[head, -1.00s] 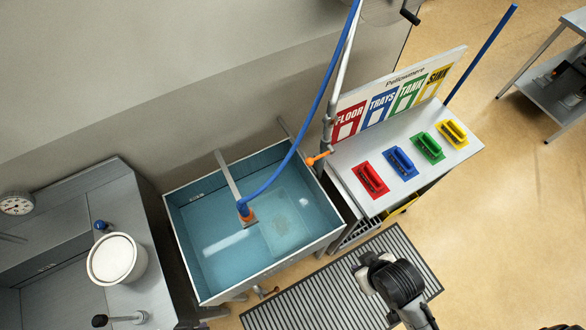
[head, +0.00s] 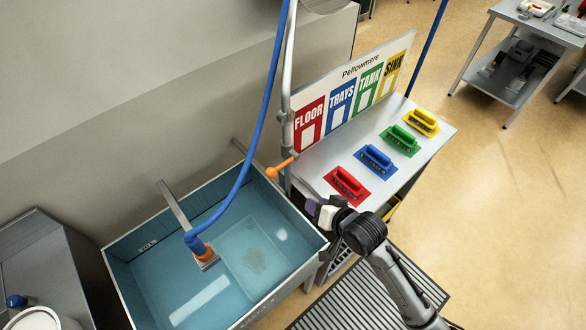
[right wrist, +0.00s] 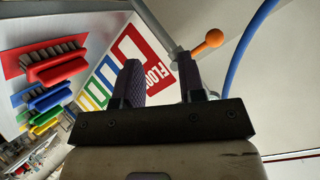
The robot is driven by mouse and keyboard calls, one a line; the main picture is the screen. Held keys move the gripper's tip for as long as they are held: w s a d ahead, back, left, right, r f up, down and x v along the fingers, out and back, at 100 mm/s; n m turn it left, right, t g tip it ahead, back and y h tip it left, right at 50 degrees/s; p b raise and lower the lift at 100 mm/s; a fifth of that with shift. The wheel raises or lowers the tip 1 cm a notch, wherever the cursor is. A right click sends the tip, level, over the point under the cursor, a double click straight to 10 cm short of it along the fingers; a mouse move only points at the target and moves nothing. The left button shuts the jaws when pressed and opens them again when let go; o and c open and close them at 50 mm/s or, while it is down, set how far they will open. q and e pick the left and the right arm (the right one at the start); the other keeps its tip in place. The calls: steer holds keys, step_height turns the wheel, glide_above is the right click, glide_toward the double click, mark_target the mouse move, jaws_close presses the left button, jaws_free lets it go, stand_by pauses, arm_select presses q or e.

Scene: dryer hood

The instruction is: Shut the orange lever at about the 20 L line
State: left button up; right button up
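The orange lever (head: 280,167) sits on the grey pipe above the back right corner of the blue sink (head: 318,247). It also shows in the right wrist view (right wrist: 208,42), beyond the fingertips and to the right. My right gripper (head: 312,207) is over the sink's right edge, below and right of the lever, apart from it. In the right wrist view its two ribbed fingers (right wrist: 162,75) stand apart with nothing between them. My left gripper is not in view.
A blue hose (head: 257,130) hangs down to an orange nozzle (head: 206,256) in the sink. Right of the pipe is a table (head: 408,184) with red, blue, green and yellow brushes and a sign board (head: 352,78) behind. A grated mat (head: 345,302) lies on the floor.

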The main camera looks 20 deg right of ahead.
mark_target(282, 165)
steer(key=w+a+m+t, duration=0.1)
steer(key=w+m, duration=0.2)
steer(key=w, duration=0.2)
steer(key=w+a+r+m+t+y, duration=0.1)
steer(key=w+m, duration=0.3)
steer(key=w, duration=0.1)
steer(key=w+a+m+t, duration=0.1)
steer(key=w+a+m, duration=0.1)
steer(key=w, duration=0.3)
steer(key=shift+r+m+t, duration=0.2)
steer(key=shift+m+t, duration=0.2)
steer(key=shift+m, duration=0.3)
jaws_close()
